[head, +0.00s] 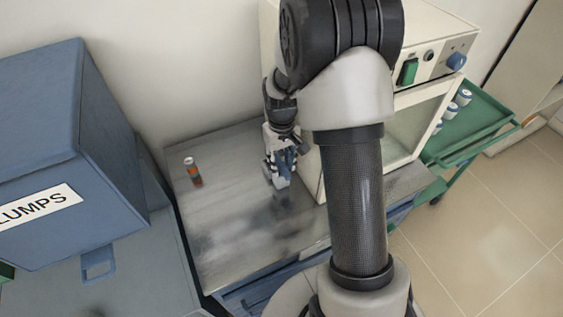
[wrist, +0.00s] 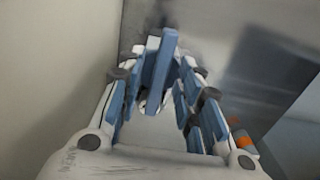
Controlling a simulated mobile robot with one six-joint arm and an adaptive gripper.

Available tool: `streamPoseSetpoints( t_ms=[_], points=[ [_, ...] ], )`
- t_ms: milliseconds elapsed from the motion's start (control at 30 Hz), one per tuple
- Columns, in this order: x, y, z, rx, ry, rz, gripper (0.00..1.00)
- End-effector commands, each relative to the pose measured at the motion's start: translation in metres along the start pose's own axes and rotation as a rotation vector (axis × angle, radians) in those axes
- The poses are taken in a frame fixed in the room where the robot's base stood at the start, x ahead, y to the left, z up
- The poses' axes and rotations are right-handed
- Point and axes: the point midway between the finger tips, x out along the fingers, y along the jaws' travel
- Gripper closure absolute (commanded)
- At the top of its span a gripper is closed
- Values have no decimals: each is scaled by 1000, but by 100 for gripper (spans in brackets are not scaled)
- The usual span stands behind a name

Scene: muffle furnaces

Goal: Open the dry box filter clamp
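My gripper (head: 278,177) points down above the grey metal table, close to the left side of the cream box (head: 438,110). Its blue-padded fingers also show in the wrist view (wrist: 160,85), on the left and right of the palm. An upright blue bar stands between them there; I cannot tell whether it is a finger pad or a held part. The finger gap is unclear. I cannot make out the filter clamp in either view. My arm covers much of the box front.
A blue bin (head: 105,150) labelled "LUMPS" is at the left. A green cart (head: 485,122) with several white containers stands at the right. The table's middle is clear.

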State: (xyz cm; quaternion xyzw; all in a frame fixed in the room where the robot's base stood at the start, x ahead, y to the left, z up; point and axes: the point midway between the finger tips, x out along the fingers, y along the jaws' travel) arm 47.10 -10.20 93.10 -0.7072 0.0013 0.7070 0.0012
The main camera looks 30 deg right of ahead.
Motion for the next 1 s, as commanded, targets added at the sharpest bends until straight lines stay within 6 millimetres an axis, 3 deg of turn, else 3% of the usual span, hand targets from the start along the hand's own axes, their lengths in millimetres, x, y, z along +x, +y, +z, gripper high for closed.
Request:
streamPoseSetpoints(
  t_ms=[67, 567, 1000],
  points=[
    [0, 0, 0, 0, 0, 0, 68],
    [0, 0, 0, 0, 0, 0, 100],
    [-1, 0, 0, 29, -1, 0, 100]
  ],
)
